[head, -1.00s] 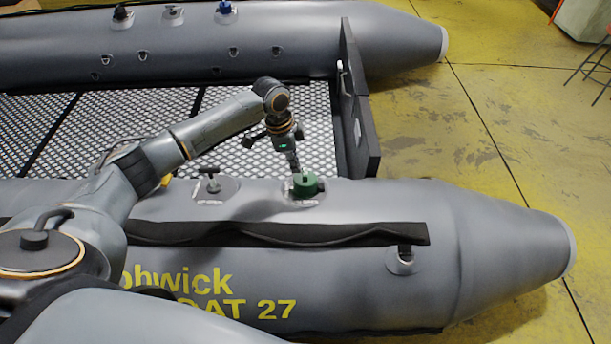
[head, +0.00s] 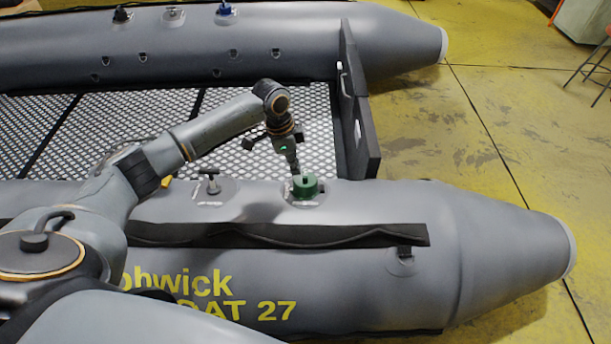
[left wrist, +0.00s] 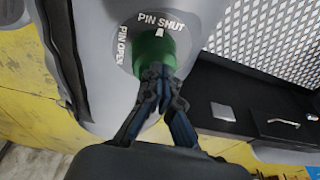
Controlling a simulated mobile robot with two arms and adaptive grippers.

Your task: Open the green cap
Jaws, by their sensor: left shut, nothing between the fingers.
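The green cap (head: 305,186) sits on a round grey base on top of the near boat tube. In the left wrist view the green cap (left wrist: 155,52) shows beside the printed words "PIN SHUT" and "PIN OPEN", with a white mark next to "PIN SHUT". My left gripper (head: 296,172) points down at the cap from above. In the left wrist view its fingertips (left wrist: 160,82) are closed together with nothing between them, at the cap's edge. They overlap the cap in the picture; I cannot tell whether they touch it. My right gripper is not in view.
A black T-shaped valve handle (head: 209,181) stands left of the cap on the same tube. A dark upright transom board (head: 358,110) rises behind the cap to the right. The far tube (head: 300,45) carries black, grey and blue caps. Yellow floor (head: 480,130) lies to the right.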

